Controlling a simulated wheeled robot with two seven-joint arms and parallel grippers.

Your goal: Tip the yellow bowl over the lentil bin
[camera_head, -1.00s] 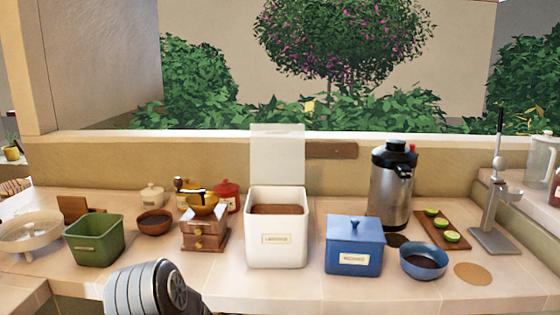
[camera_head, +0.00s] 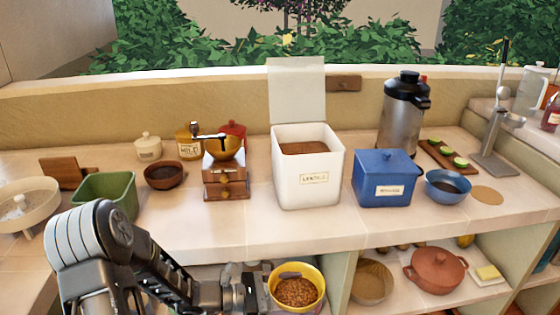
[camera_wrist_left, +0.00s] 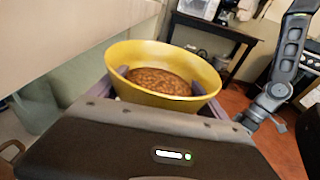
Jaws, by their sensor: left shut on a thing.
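The yellow bowl (camera_head: 297,288) holds brown lentils and stays about level, below the counter's front edge, in front of the lower shelf. My left gripper (camera_head: 270,287) is shut on the bowl's left side in the head view. In the left wrist view the bowl (camera_wrist_left: 165,75) sits upright between the fingers, with lentils inside. The lentil bin (camera_head: 307,177) is a white, labelled box on the counter, above and behind the bowl. Its lid (camera_head: 297,90) stands open, and brown contents show inside. My right gripper is not in view.
A blue lidded box (camera_head: 386,178) stands right of the bin and a coffee grinder (camera_head: 226,180) left of it. The counter's front edge (camera_head: 300,232) lies between bowl and bin. A red-brown pot (camera_head: 436,271) stands on the lower shelf.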

